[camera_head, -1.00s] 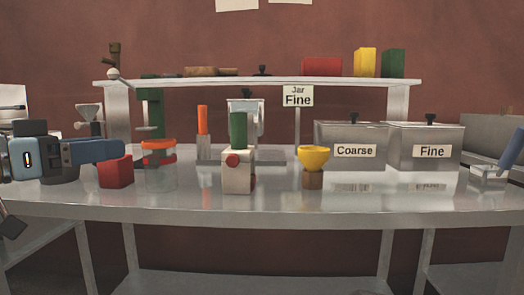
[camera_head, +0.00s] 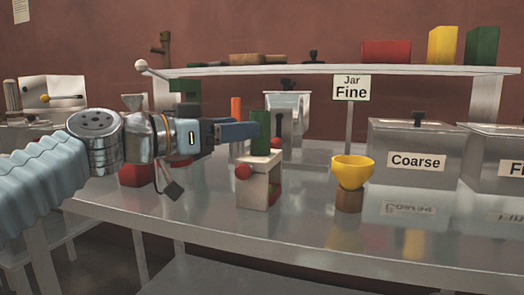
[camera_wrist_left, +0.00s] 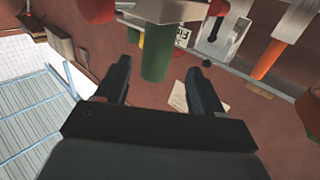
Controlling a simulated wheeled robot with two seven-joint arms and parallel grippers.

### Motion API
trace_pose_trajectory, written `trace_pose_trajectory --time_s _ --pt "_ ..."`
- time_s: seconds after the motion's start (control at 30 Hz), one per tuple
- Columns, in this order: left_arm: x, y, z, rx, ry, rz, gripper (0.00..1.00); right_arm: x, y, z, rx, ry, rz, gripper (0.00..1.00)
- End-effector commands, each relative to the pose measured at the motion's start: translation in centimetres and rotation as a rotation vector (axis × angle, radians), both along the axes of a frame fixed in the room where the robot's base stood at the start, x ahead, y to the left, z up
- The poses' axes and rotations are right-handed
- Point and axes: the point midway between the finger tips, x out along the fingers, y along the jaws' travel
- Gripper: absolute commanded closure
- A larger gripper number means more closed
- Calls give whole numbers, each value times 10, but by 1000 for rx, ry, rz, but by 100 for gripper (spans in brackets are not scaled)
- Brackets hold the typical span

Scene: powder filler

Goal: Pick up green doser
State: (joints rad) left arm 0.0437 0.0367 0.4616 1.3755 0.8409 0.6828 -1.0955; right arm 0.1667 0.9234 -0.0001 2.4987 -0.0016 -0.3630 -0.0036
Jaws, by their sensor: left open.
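The green doser (camera_head: 261,147) is an upright green cylinder on top of a white block (camera_head: 257,185) with red knobs. My left gripper (camera_head: 246,130) reaches in from the left, level with the cylinder, and its fingertips are at the cylinder's side. In the left wrist view the green doser (camera_wrist_left: 156,55) appears between the two open fingertips of the left gripper (camera_wrist_left: 160,70), with space on both sides. The fingers do not appear closed on it. My right gripper is out of view.
A yellow bowl (camera_head: 352,170) on a brown base stands to the right. A red block (camera_head: 136,176) is below my left arm. An orange-handled item (camera_head: 236,108) is behind the gripper. The Coarse box (camera_head: 415,152) stands farther right. The front table surface is clear.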

Motion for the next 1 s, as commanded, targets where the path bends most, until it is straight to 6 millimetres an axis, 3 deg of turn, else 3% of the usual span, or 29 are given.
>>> trace_pose_trajectory --time_s 0.4,0.7,1.0 --pt "25 -46 8 1 1 -3 32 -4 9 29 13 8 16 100" --pt "28 -49 6 1 -1 1 33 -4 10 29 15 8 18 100" --pt "28 -49 6 1 -1 1 79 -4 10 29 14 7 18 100"
